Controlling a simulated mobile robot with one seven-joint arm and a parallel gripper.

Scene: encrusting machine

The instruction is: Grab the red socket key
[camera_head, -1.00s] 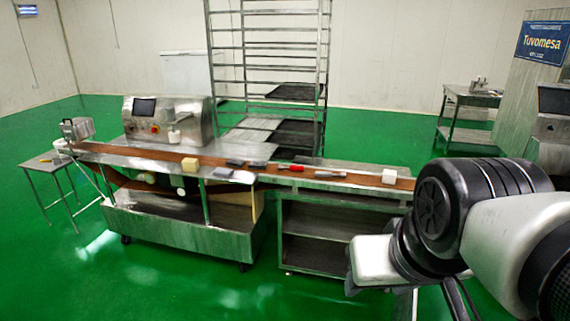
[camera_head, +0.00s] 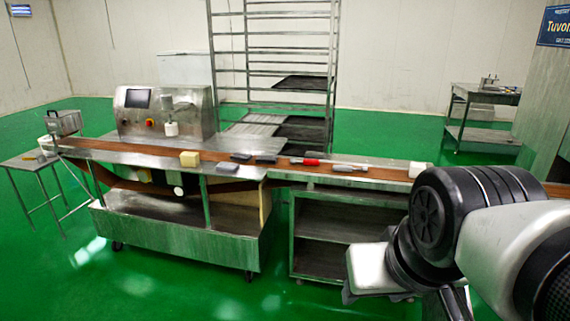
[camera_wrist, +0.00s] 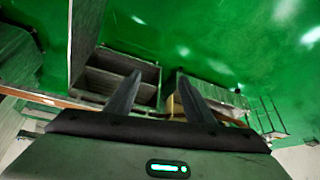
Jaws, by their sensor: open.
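A small red-handled tool (camera_head: 311,161), which looks like the red socket key, lies on the brown conveyor belt near the middle of the long steel machine in the head view. It is too small to make out its shape fully. My gripper (camera_wrist: 158,76) shows in the wrist view with its two dark fingers spread apart and nothing between them. It is well away from the red tool. In the head view my arm fills the lower right, and the fingers are mostly hidden.
Grey tools (camera_head: 266,159) and a yellow block (camera_head: 189,159) lie beside the red one, with a whitish block (camera_head: 418,169) farther right. A tall rack (camera_head: 272,60) stands behind the machine. A small side table (camera_head: 30,162) is at the left. Green floor (camera_head: 170,285) in front is clear.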

